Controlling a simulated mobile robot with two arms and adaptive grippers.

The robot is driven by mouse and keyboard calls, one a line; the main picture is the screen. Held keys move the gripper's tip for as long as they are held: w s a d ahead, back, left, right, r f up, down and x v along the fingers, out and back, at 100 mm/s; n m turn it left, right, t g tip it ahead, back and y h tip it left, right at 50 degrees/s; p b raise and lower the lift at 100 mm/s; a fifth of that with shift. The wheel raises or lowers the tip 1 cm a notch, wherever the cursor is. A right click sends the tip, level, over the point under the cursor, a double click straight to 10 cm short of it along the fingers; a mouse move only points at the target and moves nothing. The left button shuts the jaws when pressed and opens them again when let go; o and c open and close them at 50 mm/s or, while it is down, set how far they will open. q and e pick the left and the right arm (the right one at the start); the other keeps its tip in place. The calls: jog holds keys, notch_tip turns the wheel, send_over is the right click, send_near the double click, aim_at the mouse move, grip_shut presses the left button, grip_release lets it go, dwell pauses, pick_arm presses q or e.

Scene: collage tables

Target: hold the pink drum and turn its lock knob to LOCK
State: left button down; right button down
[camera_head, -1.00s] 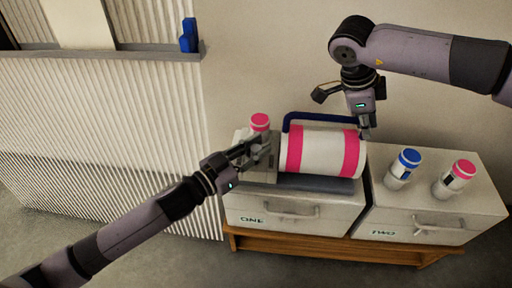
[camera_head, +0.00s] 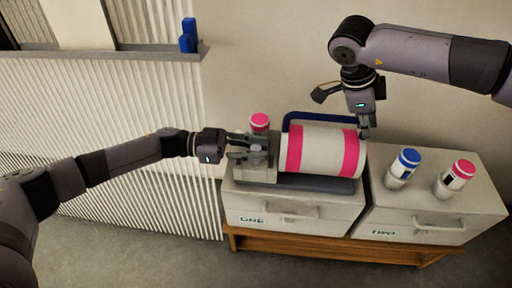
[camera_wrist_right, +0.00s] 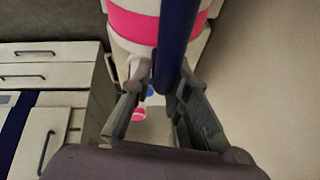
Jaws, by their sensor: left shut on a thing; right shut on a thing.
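The pink drum (camera_head: 320,152) is a white cylinder with two pink bands, lying on its side in a grey cradle (camera_head: 316,183) on the left box. A dark blue bar (camera_head: 303,117) rises behind it. My left gripper (camera_head: 258,146) is at the drum's left end, shut on the lock knob, which its fingers mostly hide. No LOCK mark can be read. My right gripper (camera_head: 364,133) is at the drum's right end, shut on the blue bar. The right wrist view shows the bar (camera_wrist_right: 175,40) between the fingers (camera_wrist_right: 160,100), with a pink band above.
The drum rests on the white box ONE (camera_head: 290,210); box TWO (camera_head: 430,215) stands to its right, both on a wooden bench (camera_head: 330,248). Box TWO carries a blue-capped jar (camera_head: 402,170) and a pink-capped jar (camera_head: 454,179). Another pink-capped jar (camera_head: 259,123) stands behind my left gripper.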

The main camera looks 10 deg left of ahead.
pick_arm(q)
jog(key=shift+m+g, duration=0.4)
jog(key=shift+g, duration=0.2)
jog(key=c, duration=1.4)
grip_release()
jog(key=shift+o, duration=0.2)
jog(key=a, duration=1.2)
jog(key=shift+w, duration=0.25)
